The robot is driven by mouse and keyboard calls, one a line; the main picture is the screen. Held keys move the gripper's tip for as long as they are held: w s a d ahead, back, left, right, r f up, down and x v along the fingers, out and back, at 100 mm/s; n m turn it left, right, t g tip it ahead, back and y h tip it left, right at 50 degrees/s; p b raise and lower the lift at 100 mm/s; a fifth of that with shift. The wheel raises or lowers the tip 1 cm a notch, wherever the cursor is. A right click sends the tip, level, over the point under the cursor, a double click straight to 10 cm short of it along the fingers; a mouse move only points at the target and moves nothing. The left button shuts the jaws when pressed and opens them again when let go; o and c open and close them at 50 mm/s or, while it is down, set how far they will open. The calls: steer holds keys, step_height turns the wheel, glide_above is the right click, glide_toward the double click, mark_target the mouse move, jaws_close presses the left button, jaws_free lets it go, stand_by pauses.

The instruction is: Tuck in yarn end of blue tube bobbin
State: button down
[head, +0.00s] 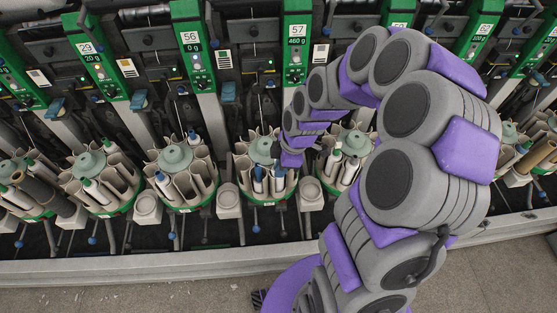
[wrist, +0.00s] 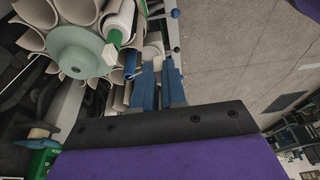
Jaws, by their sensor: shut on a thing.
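The round bobbin magazine (head: 264,152) under sign 57 has a pale green hub and grey pockets around it. Blue tube bobbins (head: 279,173) stand in its front pockets. In the wrist view a blue tube (wrist: 130,64) shows at the magazine's edge, just left of my fingers. My gripper (head: 291,160) is over the right side of this magazine. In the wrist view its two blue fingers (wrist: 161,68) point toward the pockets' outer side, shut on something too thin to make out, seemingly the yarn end. I cannot make out the yarn itself.
A white bobbin with a green tip (wrist: 114,38) sits in a pocket close to the fingers. Similar magazines (head: 178,167) stand in a row to both sides, with grey cups between them. A pale rail (head: 140,266) and open floor lie in front.

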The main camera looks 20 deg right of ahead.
steer(key=shift+r+p, duration=0.5)
steer(key=shift+r, duration=1)
